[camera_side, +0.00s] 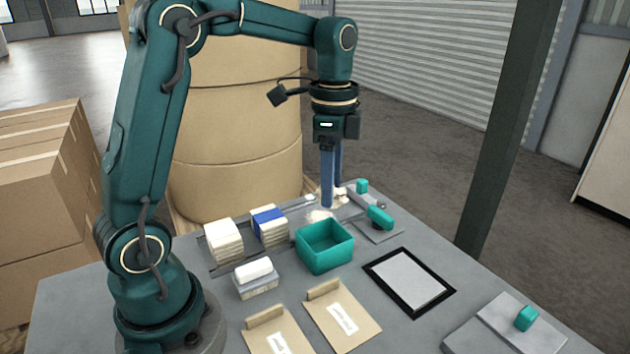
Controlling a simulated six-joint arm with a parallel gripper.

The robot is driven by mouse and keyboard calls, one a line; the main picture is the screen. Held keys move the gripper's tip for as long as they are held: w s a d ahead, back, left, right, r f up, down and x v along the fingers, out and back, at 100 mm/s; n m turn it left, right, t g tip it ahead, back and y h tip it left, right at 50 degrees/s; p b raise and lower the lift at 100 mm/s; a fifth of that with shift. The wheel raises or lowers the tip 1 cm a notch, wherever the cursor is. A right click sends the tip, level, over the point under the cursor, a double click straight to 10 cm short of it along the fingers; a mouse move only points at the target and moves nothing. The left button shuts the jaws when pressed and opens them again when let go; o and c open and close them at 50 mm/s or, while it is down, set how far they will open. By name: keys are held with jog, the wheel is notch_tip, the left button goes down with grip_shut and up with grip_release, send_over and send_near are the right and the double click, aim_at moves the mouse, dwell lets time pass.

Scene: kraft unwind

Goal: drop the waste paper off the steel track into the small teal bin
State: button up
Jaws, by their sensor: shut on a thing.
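My gripper (334,198) points straight down at the back of the table, with its blue fingers low over the steel track (294,214). It is shut on pale crumpled waste paper (342,192), partly hidden by the fingers. Another pale, crumpled-looking patch (320,215) shows at the foot of the near finger; I cannot tell whether it is the same piece. The small teal bin (325,258) stands upright just in front of the gripper, open at the top. Its floor shows no paper in the visible part.
Two paper stacks (223,241) stand left of the bin, one with a blue band (268,222). A white block on a grey base (256,278), two kraft envelopes (342,315) and a black-framed pad (409,281) lie in front. Teal-handled devices (380,217) stand right of the gripper.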

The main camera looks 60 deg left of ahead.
jog(key=shift+f, duration=1.85)
jog(key=o, duration=1.4)
jog(key=shift+r, duration=2.6)
jog(key=shift+r, duration=0.1)
